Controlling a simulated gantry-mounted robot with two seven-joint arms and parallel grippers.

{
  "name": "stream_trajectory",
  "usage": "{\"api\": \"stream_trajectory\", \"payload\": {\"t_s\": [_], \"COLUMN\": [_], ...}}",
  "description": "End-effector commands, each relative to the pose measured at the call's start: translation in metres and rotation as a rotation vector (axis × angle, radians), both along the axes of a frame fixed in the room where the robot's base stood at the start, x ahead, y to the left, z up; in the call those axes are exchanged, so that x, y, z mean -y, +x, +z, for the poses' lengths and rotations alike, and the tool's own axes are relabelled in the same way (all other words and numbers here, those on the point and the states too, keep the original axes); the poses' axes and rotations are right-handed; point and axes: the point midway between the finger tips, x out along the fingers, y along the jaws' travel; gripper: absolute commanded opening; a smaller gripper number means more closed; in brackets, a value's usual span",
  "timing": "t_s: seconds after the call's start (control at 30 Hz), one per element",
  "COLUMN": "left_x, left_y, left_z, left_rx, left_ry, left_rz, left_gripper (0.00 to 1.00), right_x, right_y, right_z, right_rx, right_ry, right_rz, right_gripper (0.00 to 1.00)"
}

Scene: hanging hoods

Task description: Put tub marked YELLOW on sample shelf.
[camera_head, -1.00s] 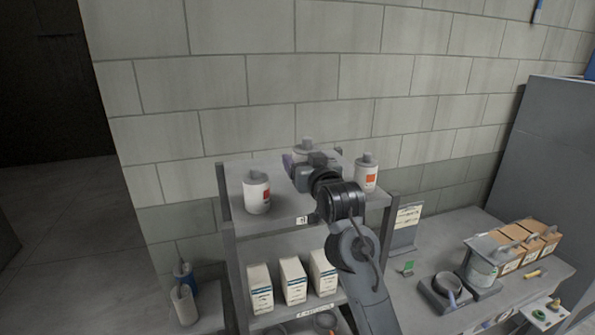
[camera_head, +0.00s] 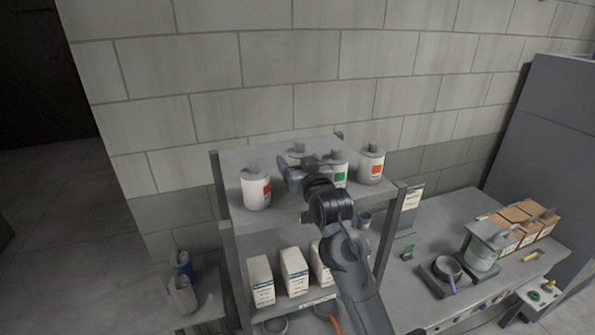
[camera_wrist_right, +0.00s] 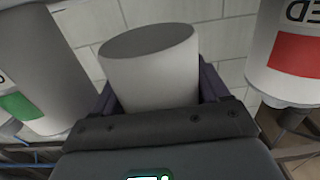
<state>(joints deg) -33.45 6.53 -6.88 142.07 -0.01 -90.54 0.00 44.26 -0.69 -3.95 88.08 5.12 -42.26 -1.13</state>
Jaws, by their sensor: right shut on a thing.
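My right gripper (camera_head: 297,182) is over the top board (camera_head: 290,213) of a grey shelf unit. My left gripper is not in view.
White boxes (camera_head: 262,280) stand on the lower board, partly behind my arm. Two containers (camera_head: 183,275) stand on a low table at left. Neighbouring tubs leave little side room.

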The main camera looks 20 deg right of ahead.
Motion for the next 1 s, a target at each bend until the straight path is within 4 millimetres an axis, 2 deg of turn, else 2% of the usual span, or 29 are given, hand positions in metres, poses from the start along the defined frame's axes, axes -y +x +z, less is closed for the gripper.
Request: {"api": "stream_trajectory", "payload": {"t_s": [0.27,0.67,0.7,0.73,1.0], "left_x": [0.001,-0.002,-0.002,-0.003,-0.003], "left_y": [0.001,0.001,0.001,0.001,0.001], "left_z": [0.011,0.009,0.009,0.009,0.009], "left_rx": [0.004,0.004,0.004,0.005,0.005], "left_ry": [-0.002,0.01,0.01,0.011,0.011], "left_rz": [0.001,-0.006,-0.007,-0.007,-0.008], "left_gripper": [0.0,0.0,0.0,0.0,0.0], "right_x": [0.0,0.0,0.0,0.0,0.0], "right_y": [0.0,0.0,0.0,0.0,0.0], "right_z": [-0.029,-0.034,-0.034,-0.034,-0.034], "right_rx": [-0.001,0.001,-0.001,-0.001,-0.001], "right_ry": [0.0,0.0,0.0,0.0,0.0], "right_rz": [0.0,0.0,0.0,0.0,0.0], "right_gripper": [0.55,0.55,0.81,0.85,0.85]}}
